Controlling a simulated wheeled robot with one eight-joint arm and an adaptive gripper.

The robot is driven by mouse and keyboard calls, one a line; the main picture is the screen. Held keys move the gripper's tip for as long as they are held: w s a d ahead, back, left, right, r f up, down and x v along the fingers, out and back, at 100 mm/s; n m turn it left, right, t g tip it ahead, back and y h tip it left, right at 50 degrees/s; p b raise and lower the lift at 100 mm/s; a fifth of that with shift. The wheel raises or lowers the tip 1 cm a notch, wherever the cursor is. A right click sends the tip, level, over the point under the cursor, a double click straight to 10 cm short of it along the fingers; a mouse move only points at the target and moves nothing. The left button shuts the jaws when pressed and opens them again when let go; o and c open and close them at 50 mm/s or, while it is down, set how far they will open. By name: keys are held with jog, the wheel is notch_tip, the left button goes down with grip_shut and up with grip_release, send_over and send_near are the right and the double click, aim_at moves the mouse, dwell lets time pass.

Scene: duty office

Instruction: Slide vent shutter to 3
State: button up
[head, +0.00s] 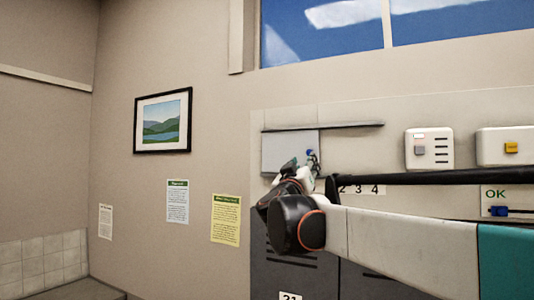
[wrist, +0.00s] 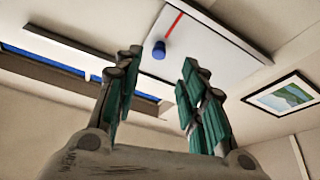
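The vent shutter is a pale grey panel (head: 285,153) on the wall below a thin dark rail (head: 335,126). A small blue knob (head: 309,153) stands near its right side. In the wrist view the shutter (wrist: 215,50) shows a red line and the blue knob (wrist: 159,50). Printed numbers 2, 3 and 4 (head: 362,190) sit to the right, below the shutter; any 1 is hidden by my arm. My gripper (wrist: 161,62) is open, and the knob shows between its fingertips. I cannot tell whether it touches a finger. In the head view my gripper (head: 300,170) is just below the knob.
To the right are a white box with a grey switch (head: 420,150), one with a yellow button (head: 511,147), and a blue slider (head: 498,211) under "OK". Dark lockers (head: 272,262) stand below. A framed picture (head: 163,121) and notices (head: 226,220) hang on the left wall.

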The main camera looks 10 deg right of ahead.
jog(key=p+x, duration=0.1)
jog(key=x, duration=0.6)
jog(key=shift+w+p, duration=0.2)
jog(key=shift+p, duration=0.2)
jog(key=shift+d, duration=0.1)
jog(key=shift+r, duration=0.1)
grip_shut()
